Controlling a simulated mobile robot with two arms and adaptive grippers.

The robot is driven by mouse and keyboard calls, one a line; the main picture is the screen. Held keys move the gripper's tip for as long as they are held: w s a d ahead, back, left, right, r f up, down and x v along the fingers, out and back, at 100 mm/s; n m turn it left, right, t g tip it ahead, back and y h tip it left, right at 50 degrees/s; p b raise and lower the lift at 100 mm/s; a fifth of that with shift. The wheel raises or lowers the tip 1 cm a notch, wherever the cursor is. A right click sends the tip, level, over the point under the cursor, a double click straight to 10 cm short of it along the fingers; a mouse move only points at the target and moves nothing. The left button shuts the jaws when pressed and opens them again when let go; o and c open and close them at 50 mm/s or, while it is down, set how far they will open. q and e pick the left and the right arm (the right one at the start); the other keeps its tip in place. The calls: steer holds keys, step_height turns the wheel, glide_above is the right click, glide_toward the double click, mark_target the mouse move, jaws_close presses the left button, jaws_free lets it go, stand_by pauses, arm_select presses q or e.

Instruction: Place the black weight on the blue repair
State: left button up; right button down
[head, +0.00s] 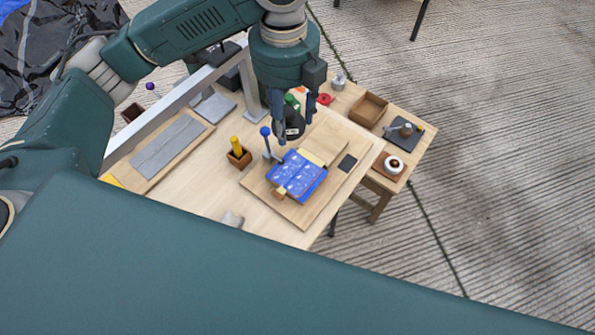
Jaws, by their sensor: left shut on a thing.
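The black weight (294,123) is a dark round body between the fingers of my left gripper (294,120), which is shut on it. The fingers partly hide the weight. The blue repair (306,181) is a blue patch piece lying on a wooden board (309,211) on the table. My left gripper and the weight appear just behind the blue repair in the picture; their exact height above the table is hard to tell. My right gripper is not in view.
A blue-topped tool (266,133) stands beside the board, with a yellow item in a small brown holder (239,158) to its left. A grey sheet on a board (167,148) lies left.

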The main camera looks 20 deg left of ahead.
mark_target(297, 173)
arm_select(q)
steer(key=m, duration=0.2)
steer(key=shift+w+d+m, duration=0.25)
steer(key=shift+m, duration=0.15)
steer(key=shift+w+d+m, duration=0.1)
steer(key=shift+w+m, duration=0.05)
steer(key=shift+m, duration=0.75)
steer(key=shift+w+d+m, duration=0.15)
steer(key=shift+m, duration=0.75)
steer(key=shift+w+d+m, duration=0.15)
steer(key=shift+w+m, duration=0.05)
steer(key=shift+m, duration=0.8)
steer(key=shift+f, duration=0.3)
step_height(297, 173, down, 19)
steer(key=shift+f+p, duration=0.2)
steer(key=shift+p, duration=0.25)
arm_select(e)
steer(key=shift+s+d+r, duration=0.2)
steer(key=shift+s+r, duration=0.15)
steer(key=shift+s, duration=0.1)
arm_select(q)
steer(key=shift+f, duration=0.1)
steer(key=o, duration=1.5)
